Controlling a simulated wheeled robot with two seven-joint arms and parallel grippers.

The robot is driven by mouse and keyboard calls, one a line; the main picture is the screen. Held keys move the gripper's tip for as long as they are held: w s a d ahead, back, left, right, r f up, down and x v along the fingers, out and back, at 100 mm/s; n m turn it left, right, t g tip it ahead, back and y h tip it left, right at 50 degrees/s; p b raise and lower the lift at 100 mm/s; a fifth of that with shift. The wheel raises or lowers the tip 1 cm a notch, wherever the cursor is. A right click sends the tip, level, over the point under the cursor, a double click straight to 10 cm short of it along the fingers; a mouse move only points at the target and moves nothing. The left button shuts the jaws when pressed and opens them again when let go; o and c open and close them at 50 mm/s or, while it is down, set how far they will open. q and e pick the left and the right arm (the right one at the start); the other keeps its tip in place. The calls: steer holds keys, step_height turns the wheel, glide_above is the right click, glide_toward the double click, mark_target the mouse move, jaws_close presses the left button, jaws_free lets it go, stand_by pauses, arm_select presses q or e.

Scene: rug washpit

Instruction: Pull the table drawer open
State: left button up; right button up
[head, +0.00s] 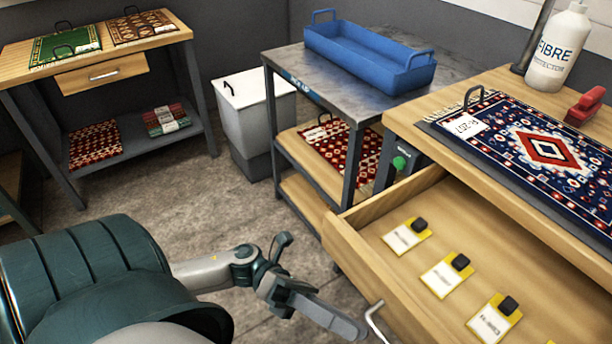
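The wooden table (420,104) at the right has a drawer (355,212) that stands well out from under its top. Several yellow-edged tags with black clips lie inside, one of them a tag (442,274) near the middle. The drawer's metal handle (374,318) shows at the bottom edge, partly cut off. My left gripper (345,322) is at the drawer's front, its long finger ending just left of the handle. I cannot tell whether it touches or grips the handle, or how far its fingers are apart. My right gripper is out of view.
A patterned rug (545,150), a white bottle (558,48) and a red-handled brush (586,104) are on the right table. A metal cart (287,62) holds a blue tray (365,58). A white bin (256,110) and a bench with a closed drawer (103,73) stand behind. Floor between is clear.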

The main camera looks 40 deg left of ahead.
arm_select(q)
steer(key=v, duration=0.8)
steer(key=shift+b, duration=0.4)
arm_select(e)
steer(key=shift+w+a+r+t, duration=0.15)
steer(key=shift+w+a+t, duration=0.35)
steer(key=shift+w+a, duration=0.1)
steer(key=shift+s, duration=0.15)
arm_select(q)
steer(key=shift+a, duration=0.15)
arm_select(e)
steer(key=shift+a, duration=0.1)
